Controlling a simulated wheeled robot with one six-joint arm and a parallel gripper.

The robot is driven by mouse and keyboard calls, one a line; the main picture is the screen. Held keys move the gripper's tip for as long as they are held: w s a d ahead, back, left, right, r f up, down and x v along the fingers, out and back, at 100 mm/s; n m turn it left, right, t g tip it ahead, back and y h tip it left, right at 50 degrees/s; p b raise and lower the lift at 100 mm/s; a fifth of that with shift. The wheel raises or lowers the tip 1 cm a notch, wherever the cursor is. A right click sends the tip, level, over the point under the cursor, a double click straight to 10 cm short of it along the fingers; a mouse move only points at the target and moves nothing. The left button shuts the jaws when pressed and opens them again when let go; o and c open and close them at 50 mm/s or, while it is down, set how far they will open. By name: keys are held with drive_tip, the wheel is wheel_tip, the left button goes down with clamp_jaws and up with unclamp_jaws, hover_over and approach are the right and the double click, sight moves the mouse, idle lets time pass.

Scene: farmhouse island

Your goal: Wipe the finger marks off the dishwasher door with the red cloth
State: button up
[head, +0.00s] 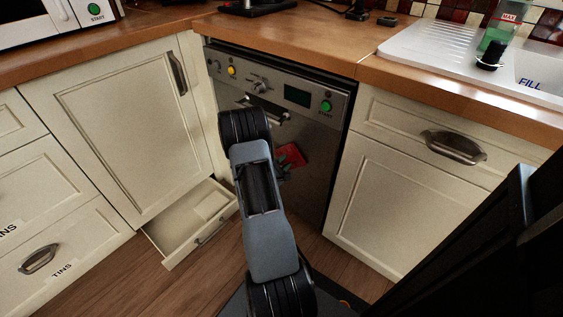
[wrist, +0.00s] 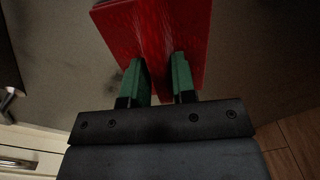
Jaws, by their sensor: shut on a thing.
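The dishwasher (head: 322,145) is a steel-fronted unit under the wooden counter, with knobs, a dark display and a green start button on its top strip. Its door also fills much of the wrist view (wrist: 250,70). My gripper (wrist: 160,78) is shut on the red cloth (wrist: 150,25), which is spread at the door's face. In the head view the cloth (head: 291,157) shows just right of my arm, which hides part of the door. Whether the cloth touches the door is hard to tell. Faint dark smudges (wrist: 112,75) show on the door beside my gripper's left finger.
A low drawer (head: 190,222) stands open at the left of the dishwasher, close to the floor. Cream cupboards (head: 115,120) flank it on both sides. The dishwasher's bar handle (head: 268,112) juts out above the cloth. A sink (head: 520,70) with a green bottle (head: 497,40) is at the upper right.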

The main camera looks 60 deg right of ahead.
sight(303, 165)
drive_tip(key=shift+s+b, duration=0.4)
drive_tip(key=shift+s, duration=3)
drive_tip(key=shift+w, duration=0.2)
drive_tip(key=shift+w+b, duration=0.8)
drive_tip(key=shift+w, duration=2.5)
drive_tip(key=shift+w+d+b, duration=0.15)
drive_tip(key=shift+w+b, duration=0.35)
drive_tip(key=shift+w, duration=0.95)
drive_tip(key=shift+w+d+b, duration=0.15)
drive_tip(key=shift+w+b, duration=0.4)
drive_tip(key=shift+w, duration=0.95)
drive_tip(key=shift+w+d+b, duration=0.15)
drive_tip(key=shift+w+b, duration=0.35)
drive_tip(key=shift+w, duration=0.95)
drive_tip(key=shift+w+d+r+b, duration=0.15)
drive_tip(key=shift+w+b, duration=0.3)
drive_tip(key=shift+w, duration=0.8)
drive_tip(key=shift+w+d+f+b, duration=0.1)
drive_tip(key=shift+w+b, duration=0.35)
drive_tip(key=shift+w, duration=0.75)
drive_tip(key=shift+a, duration=0.1)
drive_tip(key=a, duration=0.6)
drive_tip(key=shift+w, duration=0.2)
drive_tip(key=shift+a, duration=0.1)
